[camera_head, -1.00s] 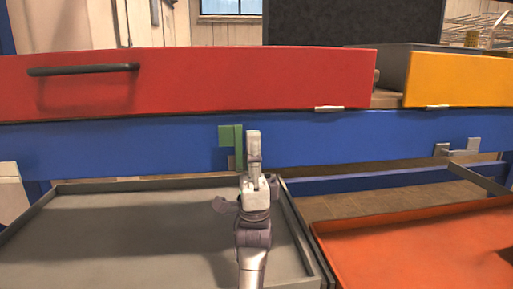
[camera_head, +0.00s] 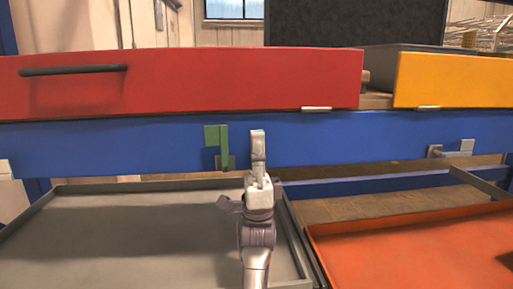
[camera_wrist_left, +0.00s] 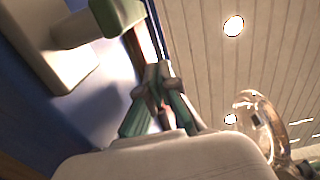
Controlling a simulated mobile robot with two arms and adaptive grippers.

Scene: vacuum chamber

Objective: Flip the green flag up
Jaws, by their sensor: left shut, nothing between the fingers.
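The green flag (camera_head: 217,140) is on the blue beam under the red drawer front in the head view. It shows a squarish block on the left and a narrow strip hanging down on its right. My left gripper (camera_head: 258,140) is shut and empty, pointing up just right of the strip, with a small gap between them in the picture. The depth between them is hard to judge. In the left wrist view the shut fingers (camera_wrist_left: 158,75) are close to the blue surface, and a green part (camera_wrist_left: 120,14) shows at the top. My right gripper is not in view.
The red drawer front (camera_head: 180,85) and yellow drawer front (camera_head: 450,80) are above the beam (camera_head: 330,140). A grey tray (camera_head: 120,235) and an orange tray (camera_head: 410,245) lie below. A grey latch-like piece (camera_head: 452,148) is on the beam at right.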

